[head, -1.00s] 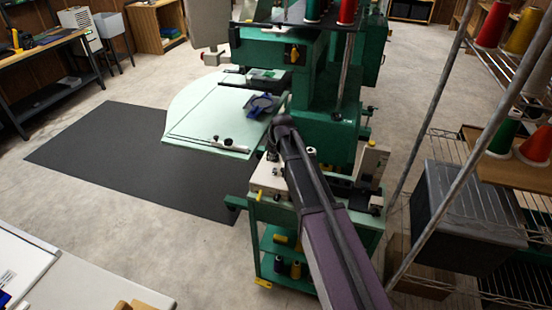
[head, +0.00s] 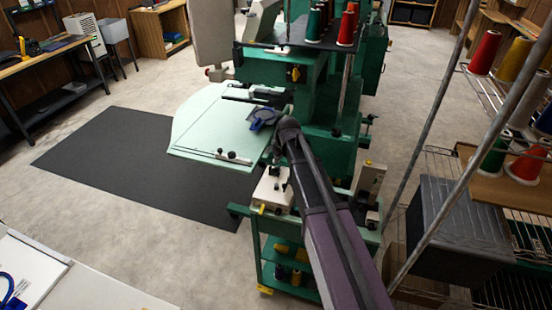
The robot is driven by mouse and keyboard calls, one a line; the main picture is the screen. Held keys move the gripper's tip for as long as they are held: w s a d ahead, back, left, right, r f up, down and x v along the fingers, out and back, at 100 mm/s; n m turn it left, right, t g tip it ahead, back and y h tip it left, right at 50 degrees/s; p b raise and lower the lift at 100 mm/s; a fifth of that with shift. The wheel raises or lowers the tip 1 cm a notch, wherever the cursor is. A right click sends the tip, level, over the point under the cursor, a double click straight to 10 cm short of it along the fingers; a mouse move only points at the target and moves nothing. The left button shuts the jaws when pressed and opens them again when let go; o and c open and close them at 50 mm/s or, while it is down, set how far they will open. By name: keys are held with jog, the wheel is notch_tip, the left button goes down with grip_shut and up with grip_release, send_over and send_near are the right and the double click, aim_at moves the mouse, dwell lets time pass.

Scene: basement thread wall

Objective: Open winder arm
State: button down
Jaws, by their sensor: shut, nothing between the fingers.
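A cream winder unit (head: 272,190) sits on top of the green cart (head: 256,240), below the embroidery machine's table, with small dark metal parts on it. I cannot make out which part is its arm, or whether that is open. My arm reaches up from the bottom, right of the unit. My gripper (head: 279,156) is at the dark far end of my arm, just above and behind the cream unit. Its fingers are small, dark and partly hidden; they look shut and empty. I cannot tell whether they touch the unit.
The green machine (head: 330,112) and its pale table (head: 210,125) stand just beyond. A cream upright fixture (head: 370,180) is right of my arm. A wire rack (head: 440,150) with thread cones and a dark bin (head: 460,225) closes the right. The dark mat (head: 130,165) is clear.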

jog(key=shift+p+v, duration=0.55)
jog(key=shift+v, duration=0.3)
jog(key=s+d+m+g+h, duration=0.1)
jog(key=s+d+m, duration=0.2)
jog(key=s, duration=0.9)
jog(key=s+d+f+m+g+h, duration=0.1)
jog(key=s+d+m+g, duration=0.1)
jog(key=s+d, duration=0.7)
jog(key=s+m, duration=0.1)
jog(key=s, duration=0.2)
jog(key=shift+s, duration=0.2)
jog(key=shift+s+f, duration=0.1)
jog(key=shift+f, duration=0.05)
jog(key=shift+s+d, duration=0.1)
jog(key=shift+s, duration=0.2)
